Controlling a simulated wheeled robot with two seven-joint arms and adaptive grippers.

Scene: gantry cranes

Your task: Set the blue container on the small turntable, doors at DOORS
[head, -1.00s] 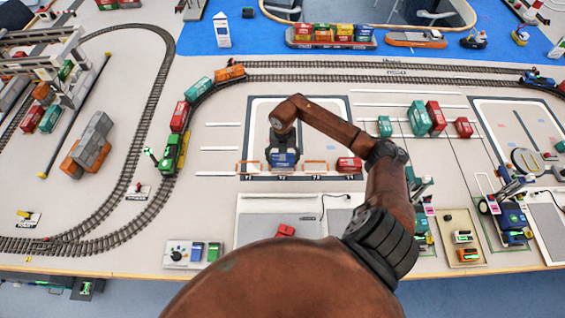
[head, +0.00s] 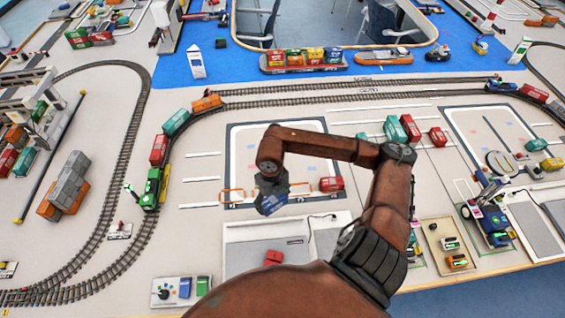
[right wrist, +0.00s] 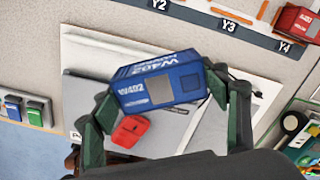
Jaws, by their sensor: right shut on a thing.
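My right gripper (head: 272,190) is shut on the blue container (head: 274,205). It holds the container, tilted in the picture, near the front edge of the white-lined pad. In the right wrist view, the blue container (right wrist: 165,82) is marked W402 and sits between the two fingers, with a grey panel on its side. Its doors cannot be made out for certain. A round grey disc (head: 503,163) on the right pad may be the small turntable; no DOORS mark is legible. My left gripper is not in view.
A red container (head: 331,184) stands at the right of the Y-marked row. A small red block (head: 273,257) lies on the grey plates (head: 250,240) in front. Teal and red containers (head: 410,127) stand behind my right arm. A loaded truck (head: 490,222) stands at right.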

